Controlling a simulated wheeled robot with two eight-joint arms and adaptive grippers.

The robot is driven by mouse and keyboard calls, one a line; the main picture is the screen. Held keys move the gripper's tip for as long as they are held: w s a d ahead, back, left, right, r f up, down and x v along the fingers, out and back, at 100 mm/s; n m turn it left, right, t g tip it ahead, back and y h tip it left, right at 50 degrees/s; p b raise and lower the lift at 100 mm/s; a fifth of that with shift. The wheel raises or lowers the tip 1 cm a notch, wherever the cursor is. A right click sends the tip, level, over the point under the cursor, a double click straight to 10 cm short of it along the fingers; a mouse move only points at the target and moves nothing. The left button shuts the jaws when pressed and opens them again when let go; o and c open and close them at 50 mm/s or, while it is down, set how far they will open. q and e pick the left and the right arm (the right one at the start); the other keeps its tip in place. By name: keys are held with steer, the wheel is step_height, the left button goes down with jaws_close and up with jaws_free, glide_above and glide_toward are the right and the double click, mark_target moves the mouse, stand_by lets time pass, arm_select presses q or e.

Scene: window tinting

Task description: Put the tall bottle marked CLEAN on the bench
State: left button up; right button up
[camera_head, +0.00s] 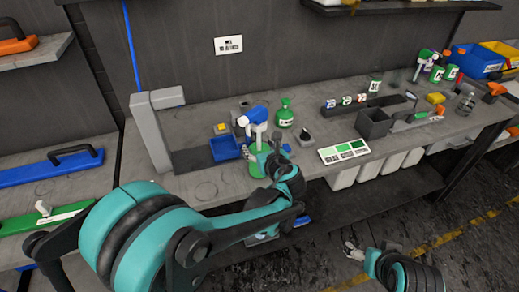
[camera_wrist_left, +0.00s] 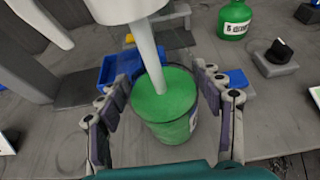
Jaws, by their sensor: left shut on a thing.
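A tall spray bottle with green liquid and a blue-and-white spray head (camera_head: 256,117) is near the front edge of the bench (camera_head: 205,183). In the left wrist view the green bottle (camera_wrist_left: 166,105) sits between my fingers, with its white neck rising toward the camera. Its label is mostly turned away and cannot be read. My left gripper (camera_head: 265,165) is shut on the bottle; the fingers also show in the wrist view (camera_wrist_left: 165,110). Whether its base touches the bench is unclear. My right gripper (camera_head: 352,250) is low, in front of the bench, and empty.
A blue tray (camera_head: 224,148) lies just behind the bottle, and a grey frame (camera_head: 150,130) stands to its left. A round green bottle (camera_head: 284,113), a black knob (camera_head: 305,136) and a green chart card (camera_head: 343,151) are to its right. White bins (camera_head: 342,178) hang under the bench.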

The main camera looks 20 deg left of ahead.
arm_select(q)
steer(key=o, duration=1.3)
steer(key=shift+f, duration=0.1)
steer(key=shift+c, duration=0.2)
steer(key=shift+s+d+r, duration=0.15)
steer(key=shift+s+r, duration=0.05)
steer(key=shift+r, duration=0.15)
steer(key=p+v, duration=0.4)
steer(key=v, duration=0.7)
steer(key=s+a+f+n+g+h, duration=0.2)
steer(key=s+n, duration=0.6)
steer(key=n, duration=0.6)
steer(key=s+a+f+n+g+h, duration=0.2)
steer(key=s+a+n+h, duration=0.2)
steer(key=s+n, duration=0.5)
steer(key=n+h, duration=0.1)
steer(key=n, duration=0.5)
steer(key=shift+a+h, duration=0.15)
steer(key=shift+h, duration=0.15)
